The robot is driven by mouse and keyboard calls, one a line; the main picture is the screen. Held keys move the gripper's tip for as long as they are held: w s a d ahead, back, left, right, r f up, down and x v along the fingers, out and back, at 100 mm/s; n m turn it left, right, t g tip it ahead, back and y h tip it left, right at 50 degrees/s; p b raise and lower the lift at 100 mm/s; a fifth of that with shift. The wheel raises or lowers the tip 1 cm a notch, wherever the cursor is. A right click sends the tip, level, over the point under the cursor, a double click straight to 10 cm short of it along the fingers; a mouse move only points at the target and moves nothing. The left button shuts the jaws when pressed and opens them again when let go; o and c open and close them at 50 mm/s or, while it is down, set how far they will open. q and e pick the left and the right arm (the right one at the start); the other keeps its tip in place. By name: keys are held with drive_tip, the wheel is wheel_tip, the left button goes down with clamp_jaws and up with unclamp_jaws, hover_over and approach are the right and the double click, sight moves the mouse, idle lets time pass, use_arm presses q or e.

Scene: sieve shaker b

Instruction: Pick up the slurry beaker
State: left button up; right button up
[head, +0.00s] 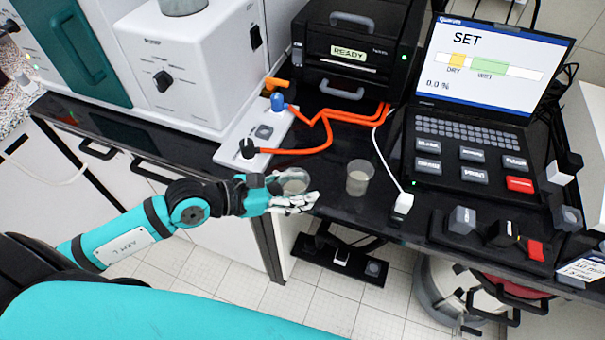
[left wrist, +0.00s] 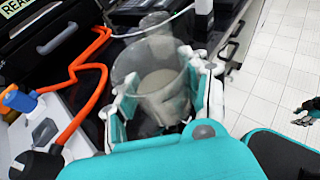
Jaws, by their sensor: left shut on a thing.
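My left gripper (head: 291,200) is at the front edge of the black bench, shut on a clear beaker (head: 293,180). In the left wrist view the fingers of the left gripper (left wrist: 160,108) sit on both sides of this beaker (left wrist: 137,72), which is upright and shows greyish contents. I cannot tell whether it is clear of the bench. A second clear beaker (head: 358,177) with greyish contents stands on the bench to its right, and shows behind the held one in the left wrist view (left wrist: 156,24). What seems to be my right gripper (left wrist: 308,112) is small at the right edge there.
A white power strip (head: 255,138) with an orange cable (head: 310,149) lies behind the left gripper. A black printer (head: 355,50) stands at the back. A laptop (head: 490,65) and a white cable plug (head: 403,205) are to the right of the second beaker. Tiled floor lies in front.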

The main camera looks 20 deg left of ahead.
use_arm(q)
drive_tip(key=shift+s+d+r+b, duration=0.1)
drive_tip(key=shift+s+r+b, duration=0.1)
drive_tip(key=shift+s, duration=1.2)
drive_tip(key=shift+s+d+r+b, duration=0.1)
drive_tip(key=shift+s+b, duration=0.05)
drive_tip(key=shift+s, duration=1.25)
drive_tip(key=w+a+r+n+t+y+p, duration=0.25)
drive_tip(key=w+a+r+p, duration=0.35)
drive_tip(key=w+a+r, duration=0.5)
drive_tip(key=w+a+r+n+t+y+p, duration=0.1)
drive_tip(key=w+a+r+n+y+p, duration=0.4)
drive_tip(key=w+r, duration=0.65)
drive_tip(key=w+a+r+n+y+p, duration=0.1)
drive_tip(key=w+a+r+y+p, duration=0.1)
drive_tip(key=w+a+r+p, duration=0.3)
drive_tip(key=w+a+r, duration=0.3)
drive_tip(key=a+r, duration=0.1)
drive_tip(key=r, duration=0.1)
drive_tip(key=shift+w+t, duration=0.25)
drive_tip(key=shift+t, duration=0.1)
drive_tip(key=shift+a+n, duration=0.1)
drive_tip(key=shift+n, duration=0.25)
